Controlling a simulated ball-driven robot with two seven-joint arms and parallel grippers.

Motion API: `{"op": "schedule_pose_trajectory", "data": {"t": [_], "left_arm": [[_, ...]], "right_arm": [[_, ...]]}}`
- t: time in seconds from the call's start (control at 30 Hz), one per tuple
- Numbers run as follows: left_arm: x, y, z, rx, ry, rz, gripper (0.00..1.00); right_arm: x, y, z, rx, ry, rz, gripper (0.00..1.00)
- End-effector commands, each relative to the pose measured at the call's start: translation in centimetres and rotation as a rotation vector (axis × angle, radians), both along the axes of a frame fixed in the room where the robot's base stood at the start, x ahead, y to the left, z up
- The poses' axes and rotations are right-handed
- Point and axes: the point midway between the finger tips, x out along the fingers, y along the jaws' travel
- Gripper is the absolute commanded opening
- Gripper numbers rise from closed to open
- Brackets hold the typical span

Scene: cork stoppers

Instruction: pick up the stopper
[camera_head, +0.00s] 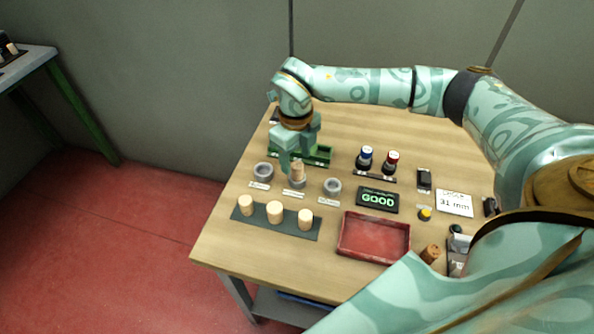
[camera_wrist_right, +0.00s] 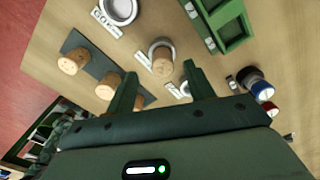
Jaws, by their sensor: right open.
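A pale cork stopper (camera_head: 298,170) stands in the middle one of three grey rings (camera_head: 298,183). It also shows in the right wrist view (camera_wrist_right: 163,65), in line with the gap between the fingertips. My right gripper (camera_head: 291,163) is open, pointing down close to this stopper; I cannot tell whether a finger touches it. Three more stoppers, left (camera_head: 245,204), middle (camera_head: 275,211) and right (camera_head: 305,219), stand on a dark strip (camera_head: 260,218) in front of the rings. In the right wrist view, a finger partly covers one of them. My left gripper is not in view.
A green tray (camera_head: 318,156) lies behind the rings. A blue-topped and a red-topped piece (camera_head: 391,161) stand right of it. A sign reading GOOD (camera_head: 378,200), a red tray (camera_head: 373,254) and a white card reading 31 mm (camera_head: 454,203) occupy the right. The table's front left is bare.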

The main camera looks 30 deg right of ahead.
Motion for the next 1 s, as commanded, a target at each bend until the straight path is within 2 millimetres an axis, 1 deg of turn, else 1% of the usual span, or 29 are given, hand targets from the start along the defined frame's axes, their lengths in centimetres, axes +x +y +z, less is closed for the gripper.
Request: {"op": "schedule_pose_trajectory", "data": {"t": [0.2,0.27,0.33,0.5,0.57,0.6,0.67,0.7,1.0], "left_arm": [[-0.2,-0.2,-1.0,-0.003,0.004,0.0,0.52],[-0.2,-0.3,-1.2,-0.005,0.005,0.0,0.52],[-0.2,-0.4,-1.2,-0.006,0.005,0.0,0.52],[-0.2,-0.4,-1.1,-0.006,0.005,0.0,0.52],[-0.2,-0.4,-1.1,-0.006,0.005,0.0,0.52],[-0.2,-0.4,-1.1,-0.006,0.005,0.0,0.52],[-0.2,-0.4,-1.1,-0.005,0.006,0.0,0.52],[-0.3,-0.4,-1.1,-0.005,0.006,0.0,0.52],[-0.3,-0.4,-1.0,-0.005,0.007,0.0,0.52]], "right_arm": [[-0.3,-0.4,-3.7,0.001,0.005,-0.001,0.53],[-0.3,-0.4,-4.5,0.001,0.004,0.0,0.53],[-0.2,-0.4,-4.8,0.001,0.002,-0.001,0.53],[-0.2,-0.4,-4.6,0.0,0.001,-0.001,0.53],[-0.2,-0.4,-4.6,0.0,0.001,-0.001,0.37],[-0.2,-0.4,-4.6,0.0,0.001,-0.001,0.25],[-0.2,-0.4,-4.6,0.0,0.001,0.0,0.09],[-0.2,-0.4,-4.6,0.001,0.001,0.0,0.06],[-0.2,-0.4,-4.5,0.0,0.001,0.0,0.06]]}}
